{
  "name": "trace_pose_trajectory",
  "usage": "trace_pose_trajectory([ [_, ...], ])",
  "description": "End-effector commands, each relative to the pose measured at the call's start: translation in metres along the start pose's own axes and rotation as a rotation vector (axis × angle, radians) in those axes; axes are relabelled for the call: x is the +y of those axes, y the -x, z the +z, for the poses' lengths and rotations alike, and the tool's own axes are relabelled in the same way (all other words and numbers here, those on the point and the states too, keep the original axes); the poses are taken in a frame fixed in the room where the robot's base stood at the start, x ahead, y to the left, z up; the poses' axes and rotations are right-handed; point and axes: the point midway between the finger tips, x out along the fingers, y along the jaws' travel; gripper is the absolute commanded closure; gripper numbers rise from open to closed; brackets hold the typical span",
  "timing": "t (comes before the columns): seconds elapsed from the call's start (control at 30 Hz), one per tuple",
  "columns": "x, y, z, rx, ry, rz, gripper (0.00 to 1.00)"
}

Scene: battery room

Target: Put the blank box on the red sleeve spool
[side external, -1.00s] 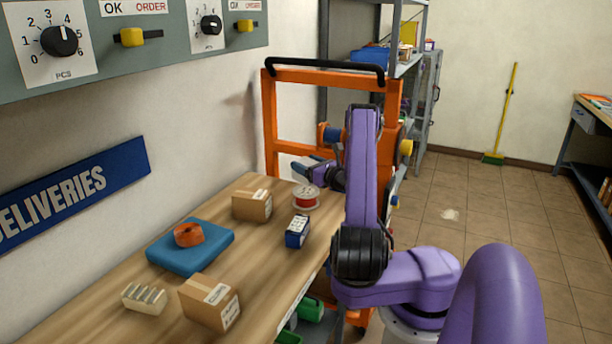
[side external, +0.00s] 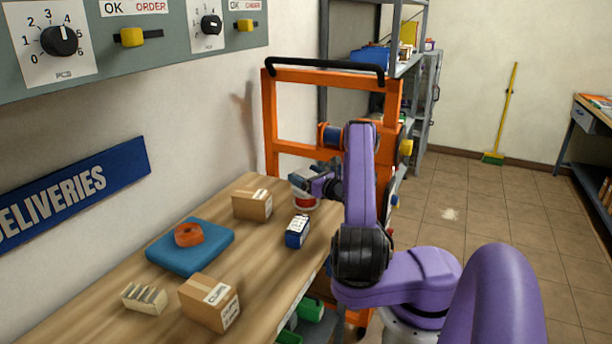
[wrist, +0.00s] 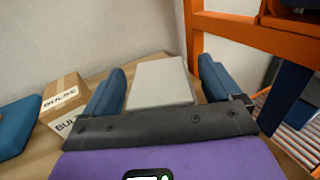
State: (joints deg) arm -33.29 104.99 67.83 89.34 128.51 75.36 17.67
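The blank box (wrist: 161,83), plain pale grey, sits between the two blue fingers of my gripper (wrist: 160,86) in the wrist view. In the side view my gripper (side external: 301,182) is low over the far end of the bench. The red sleeve spool (side external: 305,203), red with pale flanges, stands on the bench just below it, its top partly covered by the gripper. The held box is too small and dark there to tell whether it touches the spool. The spool is hidden in the wrist view.
A labelled cardboard box (side external: 252,205) stands left of the spool and a blue box (side external: 298,231) in front of it. Nearer lie a blue pad (side external: 190,252) with an orange ring (side external: 188,235), another carton (side external: 209,303) and a slotted block (side external: 144,298). An orange frame (side external: 270,125) rises behind.

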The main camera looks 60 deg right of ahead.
Motion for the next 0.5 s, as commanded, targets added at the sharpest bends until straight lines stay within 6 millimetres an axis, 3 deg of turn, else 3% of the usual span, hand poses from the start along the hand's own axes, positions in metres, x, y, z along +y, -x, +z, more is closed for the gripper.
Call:
trace_pose_trajectory([
  [0.37, 0.000, 0.000, 0.004, -0.001, 0.001, 0.000, 0.05],
  [0.5, -0.002, 0.014, 0.003, 0.001, -0.001, -0.002, 0.05],
])
